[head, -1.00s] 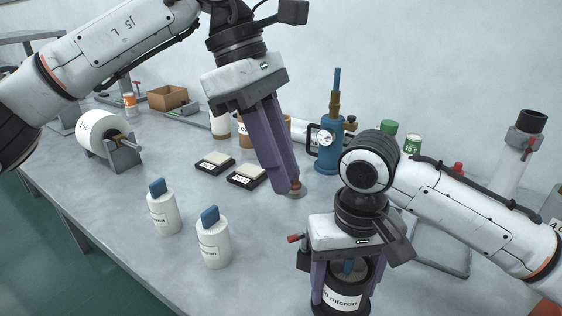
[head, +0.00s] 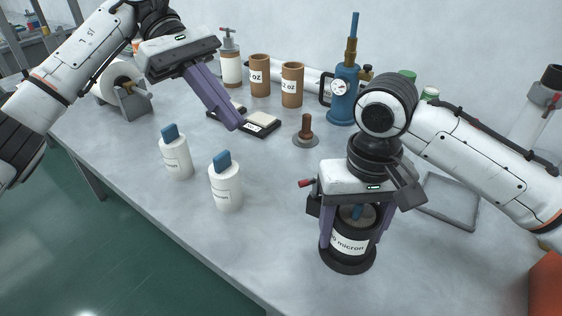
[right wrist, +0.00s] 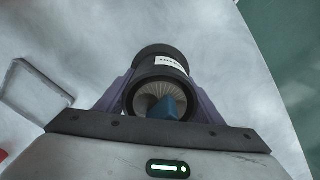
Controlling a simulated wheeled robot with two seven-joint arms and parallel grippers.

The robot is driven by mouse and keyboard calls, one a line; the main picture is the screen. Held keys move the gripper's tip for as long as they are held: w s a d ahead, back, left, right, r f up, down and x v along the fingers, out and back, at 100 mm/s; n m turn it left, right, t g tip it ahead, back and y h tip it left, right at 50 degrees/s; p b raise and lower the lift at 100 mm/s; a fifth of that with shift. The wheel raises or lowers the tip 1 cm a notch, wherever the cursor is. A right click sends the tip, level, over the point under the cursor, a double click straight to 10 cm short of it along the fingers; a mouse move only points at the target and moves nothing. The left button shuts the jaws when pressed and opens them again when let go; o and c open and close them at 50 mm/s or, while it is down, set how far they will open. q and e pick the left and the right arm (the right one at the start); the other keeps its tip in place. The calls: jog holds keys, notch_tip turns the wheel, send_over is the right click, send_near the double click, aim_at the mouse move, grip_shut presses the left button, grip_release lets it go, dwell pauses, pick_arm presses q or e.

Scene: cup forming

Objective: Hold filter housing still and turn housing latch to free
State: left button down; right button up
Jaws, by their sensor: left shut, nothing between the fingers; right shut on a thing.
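The filter housing (head: 347,262) is a dark upright cylinder with a white "micron" label, standing on the table at the right. It is open at the top, and a pleated filter with a blue tab (head: 357,211) sits inside. My right gripper (head: 352,238) is shut on the housing, its purple fingers on either side. The right wrist view also shows the housing (right wrist: 160,62) between the fingers. A red-tipped lever (head: 306,183), probably the housing latch, sticks out left of this gripper; its base is hidden. My left gripper (head: 236,126) is shut and empty, well away to the upper left.
Two white cartridges with blue tabs (head: 176,160) (head: 226,190) stand at the front left. Dark pads (head: 258,128), a brown post (head: 305,128), brown cups (head: 292,86) and a blue gauge device (head: 343,98) are behind. Table between cartridges and housing is clear.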

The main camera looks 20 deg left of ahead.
pick_arm(q)
jog(key=d+r+x, duration=0.1)
jog(key=r+x, duration=0.1)
jog(key=x, duration=1)
jog(key=shift+s+d, duration=0.35)
jog(key=shift+d, duration=0.15)
jog(key=shift+s+d+f+n+t+h, duration=0.1)
jog(key=shift+s+n+t+h, duration=0.1)
jog(key=shift+s+n+t, duration=0.35)
jog(key=shift+s+n+t+h, duration=0.25)
jog(key=shift+n+t, duration=0.5)
jog(key=shift+n, duration=0.2)
jog(key=shift+s+d+n+t, duration=0.3)
jog(key=shift+s+n+t, duration=0.2)
jog(key=shift+n+t, duration=0.45)
jog(key=shift+s+d+n, duration=0.25)
jog(key=shift+s+d, duration=0.2)
jog(key=shift+s, duration=0.25)
jog(key=shift+w, duration=0.2)
jog(key=shift+w+a, duration=0.15)
jog(key=shift+w, duration=0.6)
